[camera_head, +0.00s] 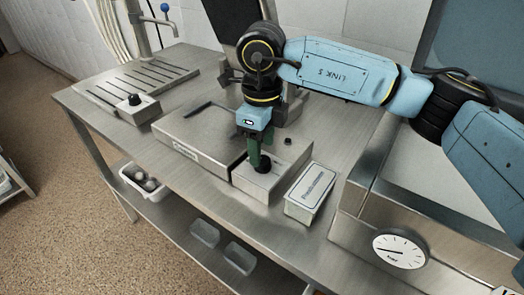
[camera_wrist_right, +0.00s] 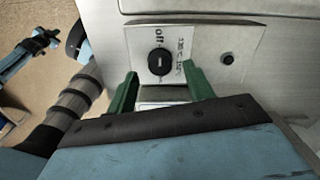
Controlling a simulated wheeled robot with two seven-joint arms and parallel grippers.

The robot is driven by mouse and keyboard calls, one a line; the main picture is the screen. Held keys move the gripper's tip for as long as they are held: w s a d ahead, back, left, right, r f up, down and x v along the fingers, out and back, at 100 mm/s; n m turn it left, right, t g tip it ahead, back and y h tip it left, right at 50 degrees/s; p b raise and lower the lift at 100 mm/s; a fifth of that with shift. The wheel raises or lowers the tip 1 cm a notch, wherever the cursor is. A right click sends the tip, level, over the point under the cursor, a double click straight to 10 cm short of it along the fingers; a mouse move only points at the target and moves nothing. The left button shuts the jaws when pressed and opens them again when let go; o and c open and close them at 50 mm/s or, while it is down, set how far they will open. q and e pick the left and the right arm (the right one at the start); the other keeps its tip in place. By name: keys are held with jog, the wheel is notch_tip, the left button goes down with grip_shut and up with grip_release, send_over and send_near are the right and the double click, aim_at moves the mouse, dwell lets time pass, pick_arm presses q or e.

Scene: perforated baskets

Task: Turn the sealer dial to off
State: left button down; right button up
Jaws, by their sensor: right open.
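The sealer dial (camera_wrist_right: 160,62) is a round black knob on a pale plate of the sealer's metal control box (camera_wrist_right: 195,55). The plate reads "off" above the knob and has temperature marks to its right. A pale mark shows on the knob, but I cannot tell for sure where it points. My right gripper (camera_head: 260,160) is over this box (camera_head: 268,185) and partly hides the dial (camera_head: 262,168). In the right wrist view its green fingers (camera_wrist_right: 162,84) are open, apart, with the dial in line between them. I cannot tell whether they touch it. My left gripper is not identifiable.
A round gauge (camera_head: 400,249) is at the lower right. The shelf below holds small containers (camera_head: 205,232).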

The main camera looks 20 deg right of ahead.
aim_at(262, 159)
notch_tip(262, 159, up, 10)
jog(key=p, duration=0.1)
jog(key=shift+r, duration=0.15)
jog(key=shift+s, duration=0.1)
